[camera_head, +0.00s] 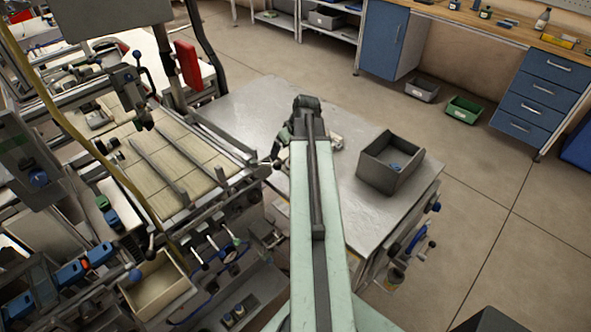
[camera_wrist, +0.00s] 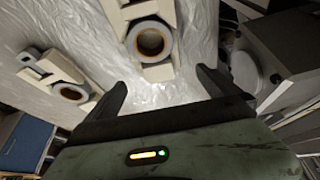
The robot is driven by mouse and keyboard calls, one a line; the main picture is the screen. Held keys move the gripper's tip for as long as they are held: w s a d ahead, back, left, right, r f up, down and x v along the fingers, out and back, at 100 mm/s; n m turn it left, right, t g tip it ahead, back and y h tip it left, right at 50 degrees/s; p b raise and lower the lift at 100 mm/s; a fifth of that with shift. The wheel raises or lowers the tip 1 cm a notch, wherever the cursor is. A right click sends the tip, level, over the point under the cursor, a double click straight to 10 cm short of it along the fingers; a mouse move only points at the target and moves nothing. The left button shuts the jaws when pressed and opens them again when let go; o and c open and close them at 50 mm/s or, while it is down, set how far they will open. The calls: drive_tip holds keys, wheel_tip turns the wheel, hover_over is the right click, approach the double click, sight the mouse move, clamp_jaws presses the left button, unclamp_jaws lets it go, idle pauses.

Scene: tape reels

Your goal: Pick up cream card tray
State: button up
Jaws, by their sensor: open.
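In the wrist view, a cream card tray (camera_wrist: 158,73) holding a grey tape reel with a brown core (camera_wrist: 150,42) lies ahead of my gripper (camera_wrist: 163,88), near the top middle. A second cream holder (camera_wrist: 38,76) with a similar reel (camera_wrist: 70,92) lies to the left. The frames do not show which is the tray named in the task. My gripper is open, its two dark fingers apart with only bare shiny surface between them. In the head view my arm hides most of this spot; a small cream piece (camera_head: 337,142) shows beside it on the metal table.
The metal table (camera_head: 245,98) has clear room at its back left. A grey open bin (camera_head: 390,165) with something blue inside stands at its right. A machine with rails and a slatted bed (camera_head: 165,150) borders the left side. Open floor (camera_head: 500,230) lies at right.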

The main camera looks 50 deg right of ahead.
sight(286, 156)
drive_tip(key=b+x, duration=0.5)
drive_tip(key=shift+s+f, duration=0.3)
drive_tip(key=shift+r, duration=0.2)
drive_tip(key=c, duration=1.6)
drive_tip(key=shift+r, duration=0.1)
